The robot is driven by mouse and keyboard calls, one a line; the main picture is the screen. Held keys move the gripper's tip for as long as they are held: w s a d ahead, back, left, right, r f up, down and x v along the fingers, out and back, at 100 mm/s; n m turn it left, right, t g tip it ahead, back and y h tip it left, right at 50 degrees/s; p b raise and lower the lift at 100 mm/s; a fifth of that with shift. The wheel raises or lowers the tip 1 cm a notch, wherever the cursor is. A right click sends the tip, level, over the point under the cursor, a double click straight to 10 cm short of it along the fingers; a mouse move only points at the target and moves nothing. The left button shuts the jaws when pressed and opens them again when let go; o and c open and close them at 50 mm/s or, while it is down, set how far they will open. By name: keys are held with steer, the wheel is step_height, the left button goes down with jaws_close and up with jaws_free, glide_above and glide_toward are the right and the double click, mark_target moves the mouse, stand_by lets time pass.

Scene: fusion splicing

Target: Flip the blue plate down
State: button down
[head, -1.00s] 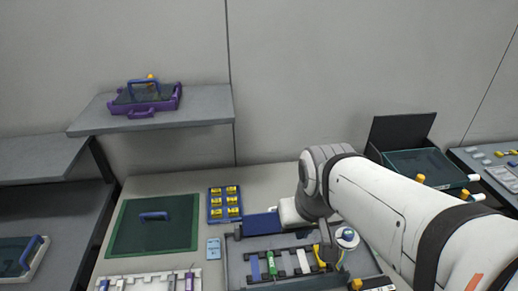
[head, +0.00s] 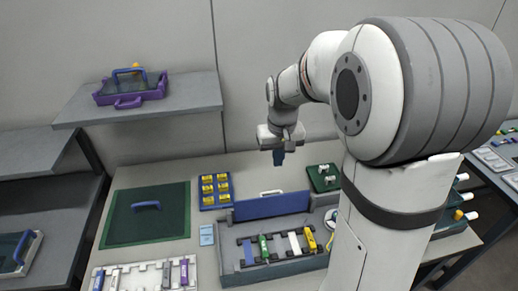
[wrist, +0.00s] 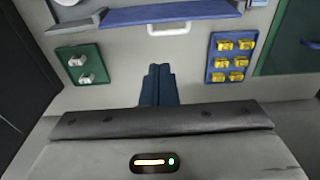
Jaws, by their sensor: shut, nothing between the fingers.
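The blue plate (head: 270,206) runs along the back edge of a grey tray (head: 275,271). Its broad face shows to the head camera, so it looks raised rather than flat over the tray. A white handle (head: 271,192) shows just behind it. In the wrist view the blue plate (wrist: 175,13) is at the top, with the handle (wrist: 168,29) below it. My gripper (head: 279,159) is in the air above and behind the plate, clear of it. Its blue fingers are shut and empty, pointing down, and also show in the wrist view (wrist: 158,72).
The tray holds several coloured strips (head: 264,246). A board of yellow blocks (head: 209,187) and a dark green mat (head: 120,224) lie to the left. A green block with white parts (head: 324,178) is at right. A shelf (head: 190,101) overhangs the back left.

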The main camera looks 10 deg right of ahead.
mark_target(271, 203)
steer(key=w+f, duration=0.3)
steer(key=w, duration=0.2)
steer(key=shift+w+d+f+g, duration=0.25)
steer(key=shift+w+g, duration=0.05)
steer(key=s+f+p, duration=0.2)
steer(key=s+f, duration=0.1)
steer(key=f, duration=0.5)
steer(key=shift+s+f, duration=0.15)
steer(key=shift+f, duration=0.25)
steer(key=shift+a, duration=0.1)
